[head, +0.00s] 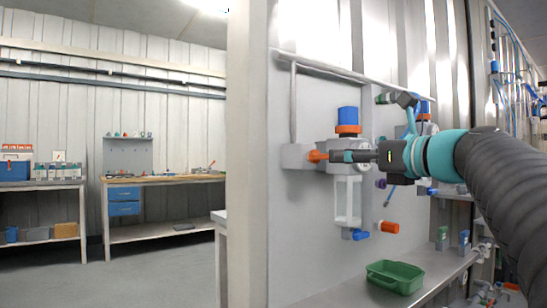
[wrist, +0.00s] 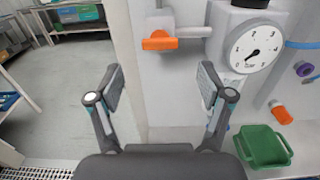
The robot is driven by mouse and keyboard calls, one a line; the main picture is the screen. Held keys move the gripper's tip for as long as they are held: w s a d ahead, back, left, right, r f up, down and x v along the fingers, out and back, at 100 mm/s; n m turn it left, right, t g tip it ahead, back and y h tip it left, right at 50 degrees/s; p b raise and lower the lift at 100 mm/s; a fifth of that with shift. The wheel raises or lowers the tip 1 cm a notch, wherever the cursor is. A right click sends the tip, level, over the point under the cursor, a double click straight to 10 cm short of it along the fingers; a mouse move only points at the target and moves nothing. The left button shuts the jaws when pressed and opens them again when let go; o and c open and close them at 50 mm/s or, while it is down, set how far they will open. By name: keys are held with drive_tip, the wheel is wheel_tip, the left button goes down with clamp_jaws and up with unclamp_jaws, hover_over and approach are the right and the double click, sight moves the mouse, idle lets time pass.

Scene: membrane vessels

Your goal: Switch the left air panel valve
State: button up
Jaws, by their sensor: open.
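The left air panel valve has an orange handle (wrist: 160,40) that lies roughly level in the wrist view, on a grey block at the panel's left side. In the head view the orange handle (head: 315,156) shows just left of my fingertips. My gripper (wrist: 160,88) is open, with its two fingers spread and nothing between them. In the wrist view the handle lies above and beyond the gap between the fingers. In the head view my gripper (head: 344,156) points left in front of the panel and hides part of the filter unit. Whether a finger touches the handle cannot be told.
A round pressure gauge (wrist: 253,47) sits right of the handle. A filter unit with a blue knob (head: 348,114) and clear bowl (head: 347,202) is close by. An orange knob (head: 388,227) projects from the panel. A green tray (head: 394,276) rests on the shelf below.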

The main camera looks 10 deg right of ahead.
sight(322, 156)
drive_tip(key=x, duration=0.9)
drive_tip(key=shift+w+a, duration=0.1)
drive_tip(key=shift+w, duration=0.05)
